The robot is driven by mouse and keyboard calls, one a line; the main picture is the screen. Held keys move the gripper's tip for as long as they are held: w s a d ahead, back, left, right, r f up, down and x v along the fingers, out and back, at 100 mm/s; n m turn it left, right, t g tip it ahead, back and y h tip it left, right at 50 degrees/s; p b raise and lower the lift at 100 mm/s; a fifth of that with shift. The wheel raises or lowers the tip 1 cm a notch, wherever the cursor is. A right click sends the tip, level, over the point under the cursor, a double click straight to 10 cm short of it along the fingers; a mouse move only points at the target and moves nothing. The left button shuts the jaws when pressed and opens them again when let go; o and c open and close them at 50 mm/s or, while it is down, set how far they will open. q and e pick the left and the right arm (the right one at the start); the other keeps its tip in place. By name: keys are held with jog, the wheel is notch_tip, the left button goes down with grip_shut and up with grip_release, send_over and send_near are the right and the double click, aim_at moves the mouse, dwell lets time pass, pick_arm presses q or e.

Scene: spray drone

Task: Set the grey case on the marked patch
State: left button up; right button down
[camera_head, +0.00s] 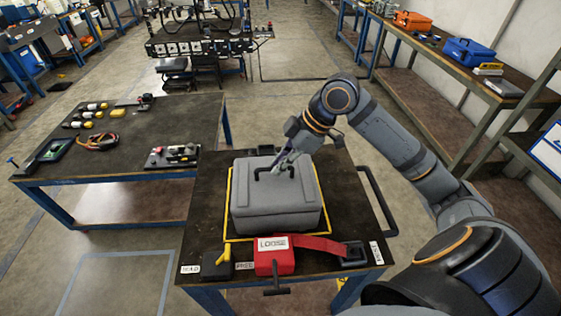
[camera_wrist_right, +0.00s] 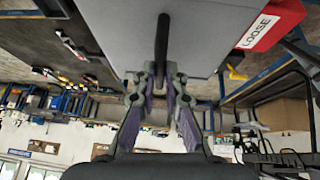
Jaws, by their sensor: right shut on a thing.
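The grey case (camera_head: 275,212) is upright on the near table, inside the yellow outline of the marked patch (camera_head: 327,218). Yellow line shows along its left, right and front sides; the case hides the patch's middle. I cannot tell whether its underside touches the table. My right gripper (camera_head: 285,167) is above the case, shut on its black top handle (camera_head: 261,173). In the right wrist view, the fingers (camera_wrist_right: 160,78) close around the handle (camera_wrist_right: 162,45), with the grey case (camera_wrist_right: 115,30) beyond them. My left gripper is not in view.
A red ratchet box labelled LOOSE (camera_head: 274,257) with a red strap (camera_head: 318,245) lies at the table's front, beside a black-and-yellow item (camera_head: 217,261). A side table (camera_head: 135,115) with small parts stands left. A shelf bench (camera_head: 460,75) stands right.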

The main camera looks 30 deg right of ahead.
jog(key=c, duration=1.4)
grip_release()
jog(key=shift+r, duration=0.1)
jog(key=shift+d+r, duration=0.15)
jog(key=shift+d, duration=0.05)
jog(key=b+v, duration=0.4)
jog(key=v, duration=0.7)
jog(key=shift+s+r, duration=0.2)
